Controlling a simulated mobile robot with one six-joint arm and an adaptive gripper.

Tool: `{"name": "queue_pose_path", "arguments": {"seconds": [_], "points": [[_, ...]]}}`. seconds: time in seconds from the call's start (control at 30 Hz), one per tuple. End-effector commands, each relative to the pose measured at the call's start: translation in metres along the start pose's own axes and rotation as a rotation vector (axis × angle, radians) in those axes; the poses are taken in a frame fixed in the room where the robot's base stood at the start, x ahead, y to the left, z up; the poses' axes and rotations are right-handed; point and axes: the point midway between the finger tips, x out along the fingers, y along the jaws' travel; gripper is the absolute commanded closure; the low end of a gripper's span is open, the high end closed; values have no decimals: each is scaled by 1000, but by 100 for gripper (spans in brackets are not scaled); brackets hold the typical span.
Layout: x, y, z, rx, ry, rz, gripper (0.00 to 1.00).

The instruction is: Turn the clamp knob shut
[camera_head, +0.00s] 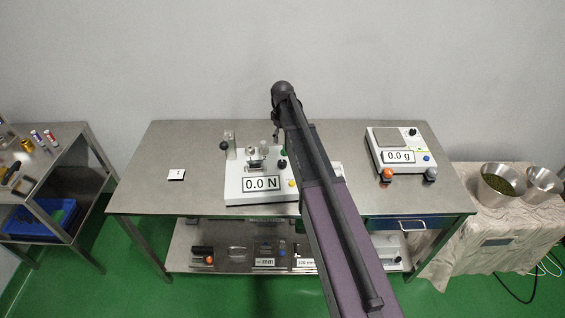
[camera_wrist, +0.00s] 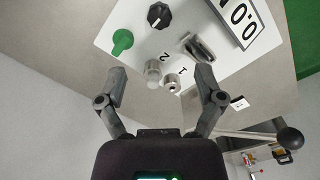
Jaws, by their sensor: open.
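The force tester (camera_head: 232,189) is a white box with a "0.0 N" display, standing on the steel table. In the wrist view its top (camera_wrist: 120,62) carries a dark metal clamp-like block (camera_wrist: 197,47), a green knob (camera_wrist: 122,40), a black pointer knob (camera_wrist: 158,15) and two small metal cylinders (camera_wrist: 153,72) (camera_wrist: 172,83) near the marks "2" and "1". I cannot tell for sure which part is the clamp knob. My gripper (camera_wrist: 160,76) is open, its fingers on either side of the two cylinders. No contact shows. In the head view my arm hides part of the tester's right side.
A lever with a black ball (camera_wrist: 290,138) sticks out beside the tester. A white scale (camera_head: 373,152) reading "0.0 g" stands at the right, a small card (camera_head: 176,174) lies at the left. The table's left part is mostly clear. Metal bowls (camera_head: 500,183) stand on a cloth-covered table.

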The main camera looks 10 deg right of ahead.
Motion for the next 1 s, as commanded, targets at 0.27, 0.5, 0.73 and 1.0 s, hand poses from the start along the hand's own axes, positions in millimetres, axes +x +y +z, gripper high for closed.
{"name": "queue_pose_path", "arguments": {"seconds": [0.27, 0.5, 0.73, 1.0], "points": [[0, 1, -1, -5, 0, 0, 13], [2, 1, -1, -4, 0, 0, 13], [12, 1, -1, -3, 0, 0, 13], [32, 2, 0, -2, 0, 0, 13]]}}
